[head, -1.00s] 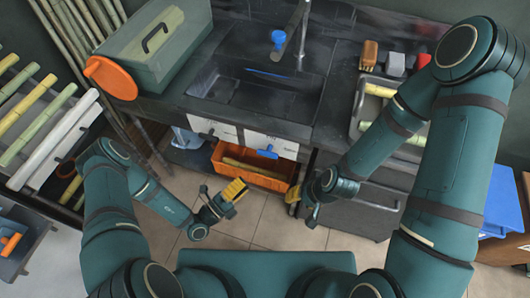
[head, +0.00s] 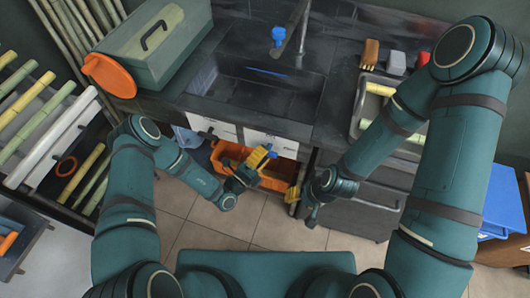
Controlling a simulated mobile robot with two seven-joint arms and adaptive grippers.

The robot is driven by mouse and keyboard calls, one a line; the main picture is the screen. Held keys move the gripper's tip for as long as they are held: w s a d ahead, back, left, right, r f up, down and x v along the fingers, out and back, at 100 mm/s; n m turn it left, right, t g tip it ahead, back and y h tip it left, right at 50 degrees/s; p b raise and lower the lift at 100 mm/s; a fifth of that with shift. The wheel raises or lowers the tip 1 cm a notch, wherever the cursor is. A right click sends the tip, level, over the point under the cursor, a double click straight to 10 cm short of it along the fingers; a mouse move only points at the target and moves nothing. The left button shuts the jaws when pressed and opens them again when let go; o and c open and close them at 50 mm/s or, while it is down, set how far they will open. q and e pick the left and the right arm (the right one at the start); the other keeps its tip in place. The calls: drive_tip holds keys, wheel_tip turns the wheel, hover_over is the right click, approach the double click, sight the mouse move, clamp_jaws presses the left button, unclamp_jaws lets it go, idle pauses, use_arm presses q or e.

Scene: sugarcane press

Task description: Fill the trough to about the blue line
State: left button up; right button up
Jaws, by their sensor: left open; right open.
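The trough (head: 225,88) is a dark basin in the black counter, with a blue line (head: 267,72) on its back wall. I cannot make out water in it. A tap (head: 300,40) stands behind it, with a blue knob (head: 278,36) beside its spout. A blue handle (head: 272,154) shows on the front below the trough, partly hidden by my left gripper. My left gripper (head: 257,160) is open, with yellow fingertips close to that handle; I cannot tell whether they touch. My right gripper (head: 302,205) is open and empty, low in front of the cabinet.
An orange bin (head: 230,150) sits under the counter behind my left gripper. A green box (head: 160,45) with an orange disc (head: 108,77) stands at the left. A metal tray (head: 364,100) with cane pieces is at the right. The tiled floor is clear.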

use_arm(q)
drive_tip(key=shift+w+d+r, duration=0.1)
drive_tip(key=shift+w+d, duration=0.2)
clamp_jaws()
